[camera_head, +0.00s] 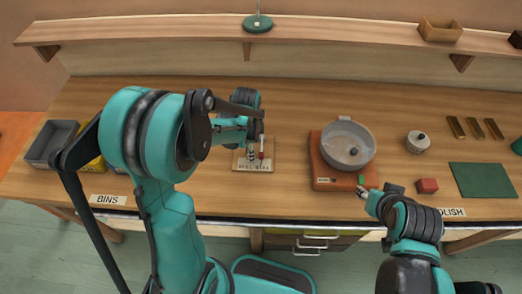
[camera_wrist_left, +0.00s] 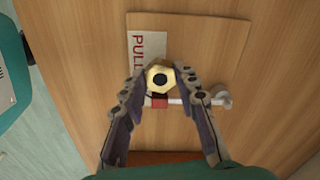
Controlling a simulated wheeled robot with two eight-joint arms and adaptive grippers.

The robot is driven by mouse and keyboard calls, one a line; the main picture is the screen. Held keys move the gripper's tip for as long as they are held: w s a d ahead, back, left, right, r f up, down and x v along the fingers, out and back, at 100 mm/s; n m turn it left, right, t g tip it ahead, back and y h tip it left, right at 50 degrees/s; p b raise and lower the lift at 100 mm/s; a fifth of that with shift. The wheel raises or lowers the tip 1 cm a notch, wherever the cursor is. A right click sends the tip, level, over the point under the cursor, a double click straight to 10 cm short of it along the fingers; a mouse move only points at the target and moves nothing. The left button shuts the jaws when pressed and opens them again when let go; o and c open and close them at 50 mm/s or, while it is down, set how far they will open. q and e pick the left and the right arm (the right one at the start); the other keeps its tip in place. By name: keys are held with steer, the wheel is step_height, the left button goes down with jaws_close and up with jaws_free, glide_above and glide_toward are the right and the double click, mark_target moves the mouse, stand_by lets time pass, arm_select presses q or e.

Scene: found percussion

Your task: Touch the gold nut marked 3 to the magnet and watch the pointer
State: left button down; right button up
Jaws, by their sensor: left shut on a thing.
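My left gripper (camera_wrist_left: 160,72) is shut on a gold hexagonal nut (camera_wrist_left: 160,77) with a dark centre hole. No number is readable on it. The nut is over a wooden test board (camera_wrist_left: 205,35) with a label beginning "PULL". A red piece (camera_wrist_left: 159,102) and a white rod (camera_wrist_left: 190,101) lie just below the nut in that view; I cannot tell whether the nut touches anything. I cannot pick out the magnet or pointer for certain. In the head view the left gripper (camera_head: 256,138) is above the board (camera_head: 241,160). My right gripper (camera_head: 364,190) is small there, its jaws unclear.
A grey pan (camera_head: 347,145) sits on an orange-brown base (camera_head: 326,178) to the right of the board. Beyond are a small pot (camera_head: 418,142), a red block (camera_head: 427,186) and a green mat (camera_head: 483,179). Grey bin (camera_head: 50,143) stands far left. A shelf (camera_head: 330,32) runs behind.

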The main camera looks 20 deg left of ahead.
arm_select(q)
steer(key=shift+w+d, duration=0.15)
steer(key=shift+d, duration=0.35)
steer(key=shift+a, duration=0.1)
stand_by(0.9)
steer(key=shift+s+a, duration=0.25)
steer(key=shift+a, duration=0.55)
steer(key=shift+s+a, duration=0.2)
steer(key=shift+a, duration=0.6)
stand_by(0.6)
steer(key=shift+s+a+b, duration=0.15)
steer(key=shift+s+a, duration=0.05)
steer(key=shift+a, duration=0.6)
steer(key=shift+s+a+b, duration=0.1)
steer(key=shift+s+a, duration=0.1)
steer(key=shift+a, duration=0.65)
steer(key=shift+s+a+b, duration=0.15)
steer(key=shift+s+a, duration=0.05)
steer(key=shift+a, duration=0.6)
step_height(320, 180, up, 8)
steer(key=p, duration=0.6)
